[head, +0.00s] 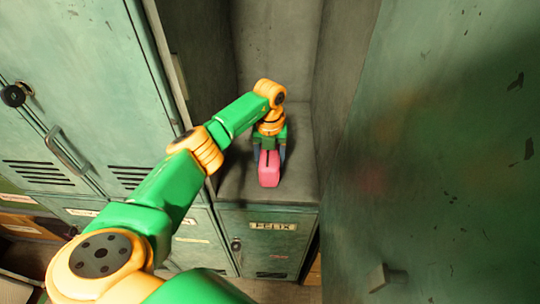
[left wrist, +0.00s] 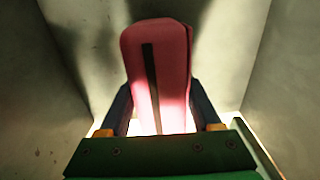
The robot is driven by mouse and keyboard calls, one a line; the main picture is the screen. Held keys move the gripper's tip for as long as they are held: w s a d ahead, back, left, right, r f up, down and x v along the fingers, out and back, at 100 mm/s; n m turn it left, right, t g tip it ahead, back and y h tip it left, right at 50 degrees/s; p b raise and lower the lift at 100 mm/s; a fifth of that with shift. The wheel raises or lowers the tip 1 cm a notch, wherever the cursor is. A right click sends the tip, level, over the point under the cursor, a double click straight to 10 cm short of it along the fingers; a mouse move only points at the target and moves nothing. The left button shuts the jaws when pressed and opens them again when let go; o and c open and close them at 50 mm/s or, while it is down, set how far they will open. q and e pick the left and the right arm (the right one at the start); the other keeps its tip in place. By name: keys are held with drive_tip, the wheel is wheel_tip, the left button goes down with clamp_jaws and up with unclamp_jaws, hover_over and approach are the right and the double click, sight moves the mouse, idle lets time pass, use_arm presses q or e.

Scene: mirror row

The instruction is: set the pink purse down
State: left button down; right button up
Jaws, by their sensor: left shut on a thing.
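The pink purse (head: 269,176) is inside an open locker compartment, near its front edge. In the left wrist view the purse (left wrist: 157,60) is upright between my fingers, with a dark strip down its face. My left gripper (head: 269,156) is shut on the purse, one finger on each side. The purse is over or on the grey locker floor (head: 235,180); I cannot tell whether its base touches. My right gripper is not in view.
Grey walls enclose the compartment on both sides and at the back. An open green door (head: 440,150) stands to the right. Below is a closed locker labelled FELIX (head: 272,226). Closed green lockers (head: 70,80) with a black padlock (head: 13,95) are on the left.

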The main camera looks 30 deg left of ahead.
use_arm(q)
drive_tip(key=shift+f, duration=0.2)
drive_tip(key=shift+c, duration=0.4)
unclamp_jaws()
drive_tip(key=shift+r, duration=0.1)
drive_tip(key=shift+r, duration=0.1)
wheel_tip(320, 180, up, 11)
drive_tip(key=shift+r+b, duration=0.15)
drive_tip(key=shift+b, duration=1)
drive_tip(key=shift+r, duration=0.45)
